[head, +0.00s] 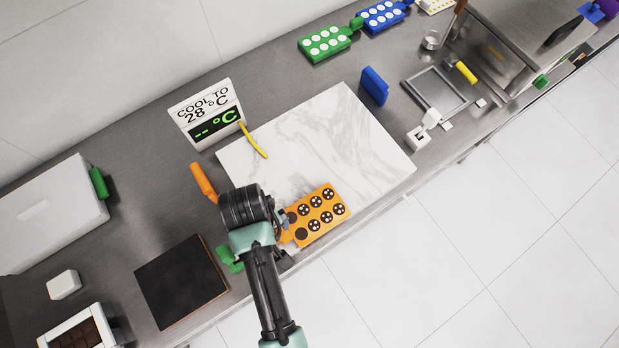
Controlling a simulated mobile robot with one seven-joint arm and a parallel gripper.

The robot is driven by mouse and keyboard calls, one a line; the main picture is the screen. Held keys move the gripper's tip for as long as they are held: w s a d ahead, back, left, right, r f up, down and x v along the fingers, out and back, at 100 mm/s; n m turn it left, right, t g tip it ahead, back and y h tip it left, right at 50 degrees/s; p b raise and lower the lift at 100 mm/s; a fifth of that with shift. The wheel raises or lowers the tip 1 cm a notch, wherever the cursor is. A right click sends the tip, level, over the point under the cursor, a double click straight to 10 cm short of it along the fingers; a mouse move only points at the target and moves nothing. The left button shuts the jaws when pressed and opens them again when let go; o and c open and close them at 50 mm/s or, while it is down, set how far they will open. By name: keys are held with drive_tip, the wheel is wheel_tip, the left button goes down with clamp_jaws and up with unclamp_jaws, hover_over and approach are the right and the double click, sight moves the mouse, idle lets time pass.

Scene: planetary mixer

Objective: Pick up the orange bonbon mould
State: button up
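The orange bonbon mould (335,207) lies at the front edge of the white marble slab, close to the counter's front edge. It has two rows of dark round cavities, most with pale dots, and its left end is partly covered by my gripper. My gripper (282,222) is at that left end, reaching in from the lower left. The fingertips are small and partly hidden by my wrist. I cannot tell whether they touch the mould or are closed on it.
The marble slab (340,130) is mostly clear, with a yellow stick (252,141) at its left. A temperature sign (208,113) stands behind. An orange-handled tool (203,183) and a green object (229,260) are near my wrist. A dark square board (182,282) lies left. Green (325,43) and blue (383,15) moulds lie at the back.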

drive_tip(key=shift+s+a+f+p, duration=0.15)
drive_tip(key=shift+f+p, duration=0.15)
drive_tip(key=shift+f, duration=0.9)
drive_tip(key=shift+a+f+p, duration=0.1)
drive_tip(key=shift+f+p, duration=0.15)
drive_tip(key=shift+f, duration=0.95)
clamp_jaws()
